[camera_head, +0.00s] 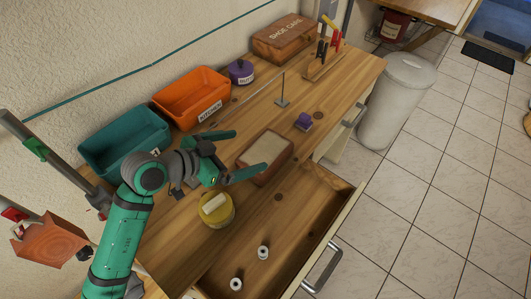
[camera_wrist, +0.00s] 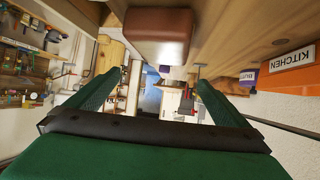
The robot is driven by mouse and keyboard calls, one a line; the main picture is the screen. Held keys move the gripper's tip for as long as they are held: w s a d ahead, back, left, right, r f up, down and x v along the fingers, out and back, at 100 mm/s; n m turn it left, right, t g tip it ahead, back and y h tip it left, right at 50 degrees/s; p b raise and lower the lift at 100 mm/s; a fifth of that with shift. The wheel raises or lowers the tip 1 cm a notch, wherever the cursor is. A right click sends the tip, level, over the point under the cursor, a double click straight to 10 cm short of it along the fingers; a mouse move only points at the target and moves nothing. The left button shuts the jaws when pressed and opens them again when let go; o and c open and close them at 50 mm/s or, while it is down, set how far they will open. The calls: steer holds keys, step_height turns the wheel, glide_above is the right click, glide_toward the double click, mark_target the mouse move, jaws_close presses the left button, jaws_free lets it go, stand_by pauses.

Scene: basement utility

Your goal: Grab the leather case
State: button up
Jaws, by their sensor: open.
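The leather case (camera_head: 267,155), a brown rounded box with a pale top panel, sits on the wooden worktop near its front edge, above the open drawer. In the wrist view the case (camera_wrist: 158,35) appears at the top centre, with the picture turned over. My gripper (camera_head: 248,153) is open and empty. In the head view its fingers point toward the case, and the lower fingertip overlaps the case's near edge; contact cannot be told. In the wrist view the case shows beyond the two green fingers (camera_wrist: 157,88), not between them.
A yellow tin (camera_head: 216,209) stands close to my gripper. Teal (camera_head: 122,137) and orange (camera_head: 192,97) bins, a purple tin (camera_head: 240,72) and a shoe care box (camera_head: 284,38) line the wall. A small purple object (camera_head: 303,121) lies right of the case. The open drawer (camera_head: 270,272) holds two spools.

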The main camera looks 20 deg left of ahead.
mark_target(265, 151)
steer(key=f, duration=0.3)
steer(key=shift+w+d, duration=0.25)
steer(key=shift+w, duration=0.15)
steer(key=shift+x, duration=3.2)
steer(key=shift+s, duration=0.1)
steer(key=shift+c, duration=0.3)
steer(key=c, duration=1.2)
